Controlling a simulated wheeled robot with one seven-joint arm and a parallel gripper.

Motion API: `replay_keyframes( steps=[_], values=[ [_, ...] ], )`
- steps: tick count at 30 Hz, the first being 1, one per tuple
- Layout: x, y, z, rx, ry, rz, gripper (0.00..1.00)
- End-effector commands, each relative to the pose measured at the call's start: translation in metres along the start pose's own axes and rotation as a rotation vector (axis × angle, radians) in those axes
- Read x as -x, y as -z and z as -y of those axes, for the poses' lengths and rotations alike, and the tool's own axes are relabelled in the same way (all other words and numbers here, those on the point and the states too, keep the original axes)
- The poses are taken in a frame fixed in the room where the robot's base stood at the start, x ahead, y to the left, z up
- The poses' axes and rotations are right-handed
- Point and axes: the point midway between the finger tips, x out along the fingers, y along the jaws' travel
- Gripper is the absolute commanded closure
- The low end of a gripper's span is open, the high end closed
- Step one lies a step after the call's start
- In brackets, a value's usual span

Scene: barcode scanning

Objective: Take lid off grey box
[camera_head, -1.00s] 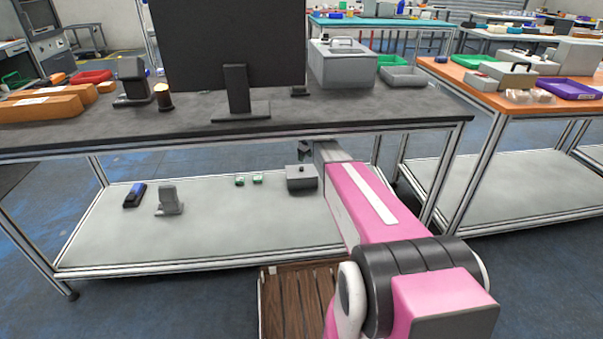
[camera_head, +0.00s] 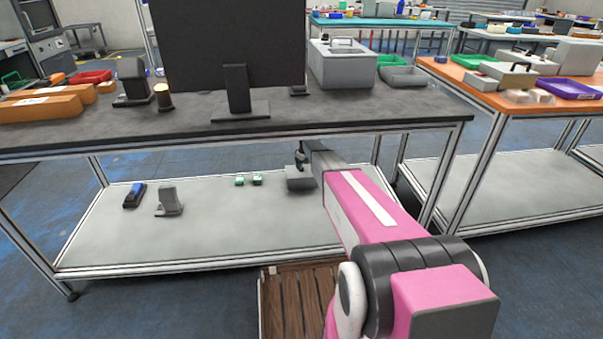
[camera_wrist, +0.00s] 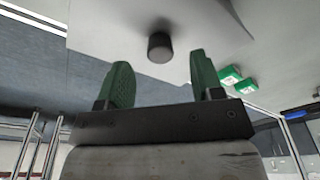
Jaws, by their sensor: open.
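A small grey box (camera_head: 298,180) stands on the lower shelf under the dark-topped table, just left of my arm. In the wrist view its flat grey lid (camera_wrist: 110,35) fills the upper part, with a short dark round knob (camera_wrist: 160,46) standing up from it. My gripper (camera_wrist: 162,82) is open, its two green fingers apart and empty. The knob lies just beyond the fingertips, between their lines, and looks untouched.
The dark tabletop (camera_head: 400,112) lies above my arm's end. Two small green-and-white items (camera_head: 248,180) sit left of the box. A blue-black device (camera_head: 134,195) and a grey stand (camera_head: 168,202) are farther left. A table leg (camera_head: 440,172) stands at right.

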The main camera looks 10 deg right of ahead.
Motion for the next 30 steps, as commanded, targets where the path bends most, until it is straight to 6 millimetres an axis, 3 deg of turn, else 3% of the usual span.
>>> replay_keyframes(
  steps=[6,13,18,30],
  values=[
    [-0.028,0.001,0.000,0.000,0.001,0.001,0.39],
    [-0.029,0.000,0.001,0.000,0.000,0.000,0.39],
    [-0.029,0.000,0.001,0.000,0.000,0.000,0.94],
    [-0.025,0.001,0.001,0.000,0.000,0.000,0.94]
  ],
)
